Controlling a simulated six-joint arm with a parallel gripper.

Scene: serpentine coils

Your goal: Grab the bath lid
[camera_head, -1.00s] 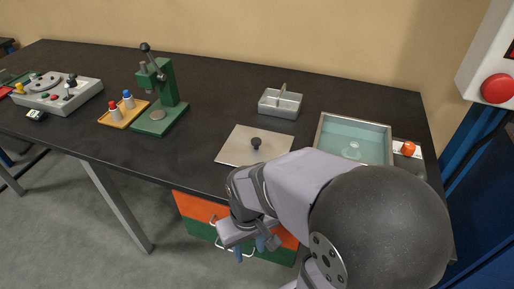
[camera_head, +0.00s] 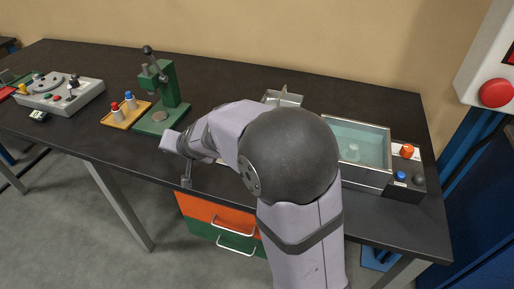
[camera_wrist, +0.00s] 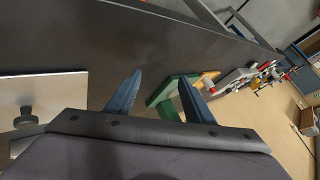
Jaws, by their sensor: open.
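The bath lid (camera_wrist: 60,88) is a flat pale metal plate with a dark round knob (camera_wrist: 27,118), at the left edge of the wrist view. In the head view my arm hides nearly all of it. My gripper (camera_wrist: 160,76) is open, with two blue fingers apart and nothing between them. It is beside the lid, not touching the knob. The bath (camera_head: 362,128), a metal-rimmed tank of teal liquid, stands right of my arm.
A green press (camera_head: 165,95) and a tray with red- and blue-topped bottles (camera_head: 126,112) stand left of my arm. A divided grey box (camera_head: 284,97) is behind it. A control box with an orange knob (camera_head: 406,151) adjoins the bath.

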